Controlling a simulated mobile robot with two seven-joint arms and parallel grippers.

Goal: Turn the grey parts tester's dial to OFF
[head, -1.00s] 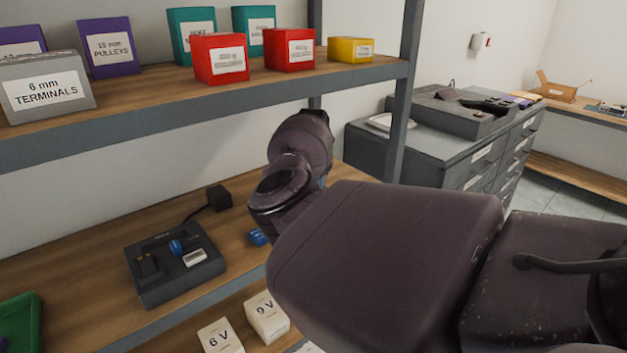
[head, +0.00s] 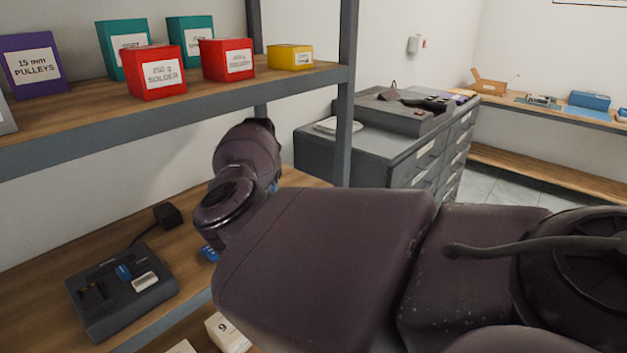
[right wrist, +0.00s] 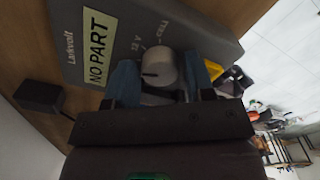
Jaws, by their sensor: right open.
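The grey tester (right wrist: 85,15), marked Larkvolt, fills the top of the right wrist view. Its display (right wrist: 97,48) reads NO PART. Its round light-grey dial (right wrist: 157,67) has a dark line pointing left in the picture; 12 V and CELL are readable beside it, and I cannot read OFF. My right gripper (right wrist: 160,82) is open, one blue finger on either side of the dial; I cannot tell whether they touch it. In the head view my right arm hides most of this gripper, with a bit of blue (head: 210,253) showing. My left gripper is not in view.
A dark grey device (head: 122,290) with a blue part stands on the lower shelf, a black adapter (head: 168,215) behind it. A shelf (head: 200,103) with several bins runs above my arm. A shelf post (head: 345,100) and drawer cabinets (head: 400,150) stand beyond.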

